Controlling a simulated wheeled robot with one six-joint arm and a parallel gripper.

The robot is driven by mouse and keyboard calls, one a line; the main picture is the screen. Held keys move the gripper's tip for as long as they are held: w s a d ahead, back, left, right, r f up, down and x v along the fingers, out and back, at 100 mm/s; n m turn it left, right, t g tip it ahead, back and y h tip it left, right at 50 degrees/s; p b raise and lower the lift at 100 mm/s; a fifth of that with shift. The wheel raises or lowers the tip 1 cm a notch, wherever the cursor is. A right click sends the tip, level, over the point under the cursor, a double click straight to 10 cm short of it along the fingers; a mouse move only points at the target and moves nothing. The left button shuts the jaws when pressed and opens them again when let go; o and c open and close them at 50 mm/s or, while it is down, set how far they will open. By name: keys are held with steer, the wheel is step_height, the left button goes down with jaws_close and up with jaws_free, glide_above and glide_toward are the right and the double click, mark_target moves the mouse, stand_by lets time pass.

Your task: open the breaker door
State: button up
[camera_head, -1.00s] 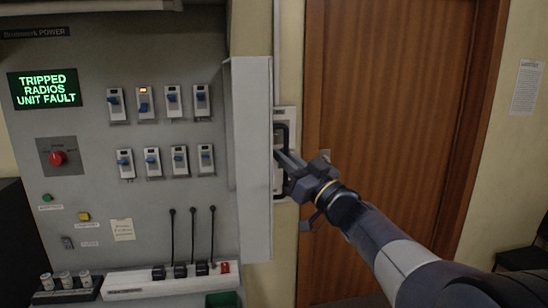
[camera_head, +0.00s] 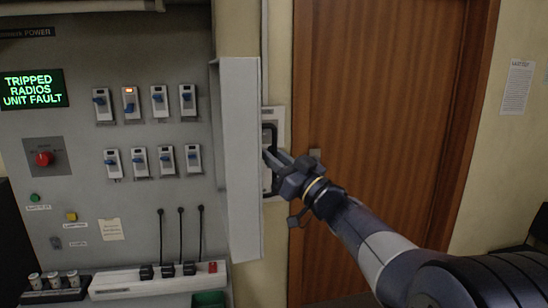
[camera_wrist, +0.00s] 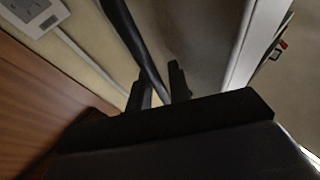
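The breaker door (camera_head: 242,160) is a tall pale grey panel at the right edge of the grey console. It stands swung out from the console front, seen at a steep angle. Its dark bar handle (camera_head: 272,135) is on the side facing right; the handle also crosses the wrist view (camera_wrist: 144,50). My gripper (camera_head: 275,158) is at the handle, reaching in from the right. In the wrist view the two dark fingers (camera_wrist: 161,92) lie close on either side of the bar and appear shut on it. Their exact contact is dark and partly hidden.
The console (camera_head: 90,210) carries breaker switches, a green-lit display (camera_head: 34,88) and a red button (camera_head: 44,158). A light wall plate (camera_head: 274,115) is behind the handle. A brown wooden door (camera_head: 390,120) stands to the right. A dark chair (camera_head: 535,235) is at the far right.

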steer(key=b+v, duration=0.3)
steer(key=v, duration=0.7)
steer(key=shift+s+d+f+b, duration=0.2)
steer(key=shift+s+d+b, duration=0.05)
steer(key=shift+b, duration=0.15)
steer(key=shift+w+r, duration=0.1)
steer(key=p+x, duration=0.3)
steer(key=x, duration=0.7)
steer(key=shift+p, duration=0.35)
steer(key=shift+w+a, duration=0.2)
steer(key=shift+a, duration=0.05)
steer(key=shift+s+a, duration=0.15)
steer(key=shift+a, duration=0.05)
steer(key=shift+d, duration=0.15)
